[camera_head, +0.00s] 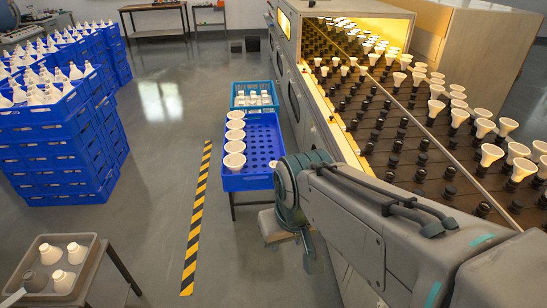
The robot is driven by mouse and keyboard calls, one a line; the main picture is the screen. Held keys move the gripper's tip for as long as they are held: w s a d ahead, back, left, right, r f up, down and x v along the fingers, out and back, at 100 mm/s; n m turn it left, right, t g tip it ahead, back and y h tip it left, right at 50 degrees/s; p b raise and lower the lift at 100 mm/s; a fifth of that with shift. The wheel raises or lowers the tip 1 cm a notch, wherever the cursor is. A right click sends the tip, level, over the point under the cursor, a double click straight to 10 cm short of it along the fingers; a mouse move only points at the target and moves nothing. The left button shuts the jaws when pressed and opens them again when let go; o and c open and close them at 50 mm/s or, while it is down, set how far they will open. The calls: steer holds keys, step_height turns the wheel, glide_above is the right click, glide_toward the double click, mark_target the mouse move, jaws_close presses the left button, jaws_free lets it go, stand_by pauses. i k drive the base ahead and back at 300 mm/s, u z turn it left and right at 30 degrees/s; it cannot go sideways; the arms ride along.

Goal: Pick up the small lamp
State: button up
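Several small white lamps sit in a grey tray (90,243) at the lower left, among them one at the back left (50,254), one at the back right (76,252) and one at the front (63,281). A darker grey piece (35,281) sits at the tray's left. Several round white lamps (235,146) stand in a row along the left side of a blue perforated tray (264,178). Which one is the small lamp I cannot tell. My arm reaches in from the lower right and bends down near the blue tray; my gripper does not show clearly.
A burn-in rack (432,142) with many lamps and dark sockets fills the right. A light-blue crate (252,108) with lamps stands behind the blue tray. Stacked blue crates (55,150) with lamps stand at left. Floor around the yellow-black stripe (197,220) is clear.

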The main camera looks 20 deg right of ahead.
mark_target(272, 164)
steer(key=z, duration=0.4)
steer(key=i, duration=2.3)
steer(key=u, duration=0.5)
